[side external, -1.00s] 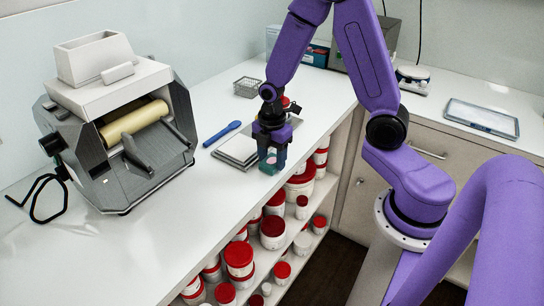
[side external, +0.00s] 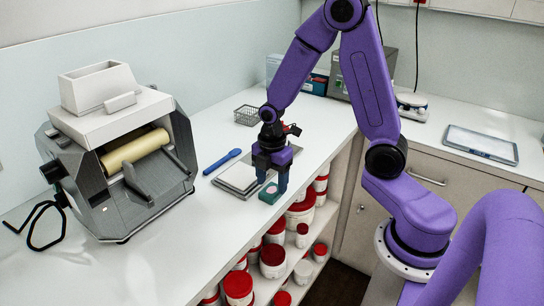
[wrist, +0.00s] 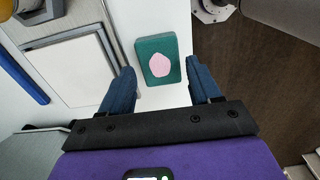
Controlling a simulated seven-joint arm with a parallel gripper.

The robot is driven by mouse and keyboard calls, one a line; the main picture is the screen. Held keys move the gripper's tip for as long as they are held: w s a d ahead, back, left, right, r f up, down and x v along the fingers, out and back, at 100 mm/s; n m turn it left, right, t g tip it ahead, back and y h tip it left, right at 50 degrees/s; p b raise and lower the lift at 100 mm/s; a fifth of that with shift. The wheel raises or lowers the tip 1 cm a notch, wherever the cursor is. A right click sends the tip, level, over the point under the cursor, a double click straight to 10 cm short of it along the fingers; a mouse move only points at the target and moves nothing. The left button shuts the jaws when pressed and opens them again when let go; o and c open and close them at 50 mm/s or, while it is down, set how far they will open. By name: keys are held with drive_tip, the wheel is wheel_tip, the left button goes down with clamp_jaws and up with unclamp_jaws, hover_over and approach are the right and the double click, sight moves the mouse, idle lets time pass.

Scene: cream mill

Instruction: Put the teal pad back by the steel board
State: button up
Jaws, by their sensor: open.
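The teal pad (side external: 268,198) with a pink patch lies flat on the white counter near its front edge. It is just right of the steel board (side external: 243,196), which carries a white square sheet. In the wrist view a narrow strip of counter separates the pad (wrist: 147,75) from the board (wrist: 109,34). My gripper (side external: 272,185) is open, pointing down just above the pad. In the wrist view its two blue fingers (wrist: 162,86) stand on either side of the pad's near end, apart from it, with nothing held.
A blue spatula (side external: 222,161) lies left of the board, and a wire basket (side external: 246,115) stands behind. The grey mill (side external: 120,160) fills the left. Right of the pad the counter drops off above open shelves of red-lidded jars (side external: 238,287).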

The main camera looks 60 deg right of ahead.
sight(272, 189)
wheel_tip(272, 189, up, 9)
drive_tip(key=s+a+r+m, duration=0.1)
drive_tip(key=s+a, duration=0.3)
drive_tip(key=s, duration=0.6)
drive_tip(key=s+a+r+m, duration=0.1)
drive_tip(key=s+a+m, duration=0.3)
drive_tip(key=s, duration=0.7)
drive_tip(key=shift+r, duration=0.1)
idle(0.7)
